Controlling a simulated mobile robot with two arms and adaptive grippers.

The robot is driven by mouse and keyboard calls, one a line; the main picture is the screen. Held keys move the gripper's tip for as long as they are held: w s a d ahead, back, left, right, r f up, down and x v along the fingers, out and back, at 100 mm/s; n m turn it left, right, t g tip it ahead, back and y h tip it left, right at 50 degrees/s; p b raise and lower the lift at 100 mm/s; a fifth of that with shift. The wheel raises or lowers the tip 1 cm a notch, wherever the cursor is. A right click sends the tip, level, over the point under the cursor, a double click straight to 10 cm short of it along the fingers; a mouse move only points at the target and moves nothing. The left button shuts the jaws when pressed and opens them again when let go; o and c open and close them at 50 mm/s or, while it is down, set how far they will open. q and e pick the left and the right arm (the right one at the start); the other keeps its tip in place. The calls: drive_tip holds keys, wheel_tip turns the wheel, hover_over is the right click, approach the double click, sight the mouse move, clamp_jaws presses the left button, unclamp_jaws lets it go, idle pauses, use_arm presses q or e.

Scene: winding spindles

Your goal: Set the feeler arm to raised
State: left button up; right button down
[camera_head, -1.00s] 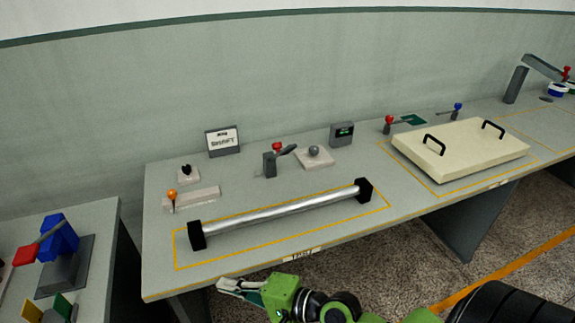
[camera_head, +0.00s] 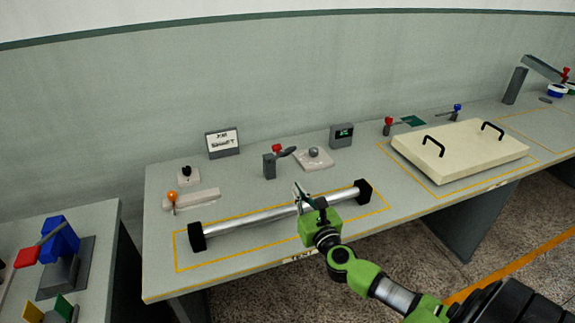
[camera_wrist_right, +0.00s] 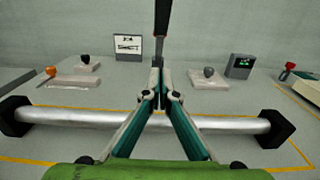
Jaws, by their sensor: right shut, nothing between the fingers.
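A grey post (camera_head: 269,166) with a dark arm (camera_head: 286,153) and a red knob (camera_head: 277,149) stands at the back of the table; it looks like the feeler arm. The dark arm slants out to the right in the head view. In the right wrist view a dark bar (camera_wrist_right: 161,22) rises straight ahead, beyond my fingertips. My right gripper (camera_head: 298,187) is above the silver roller, in front of the post and apart from it. In the right wrist view its fingers (camera_wrist_right: 157,78) meet at the tips with nothing between them. My left gripper is not in view.
The silver roller (camera_head: 260,217) with black end blocks lies across the yellow-outlined area below my gripper. A grey knob (camera_head: 314,152) on a pale plate and a small display box (camera_head: 342,135) stand right of the post. A cream cover (camera_head: 460,150) lies further right.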

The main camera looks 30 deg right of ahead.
drive_tip(key=w+d+r+p, duration=0.2)
drive_tip(key=w+r, duration=0.1)
drive_tip(key=w, duration=0.5)
drive_tip(key=shift+w, duration=0.15)
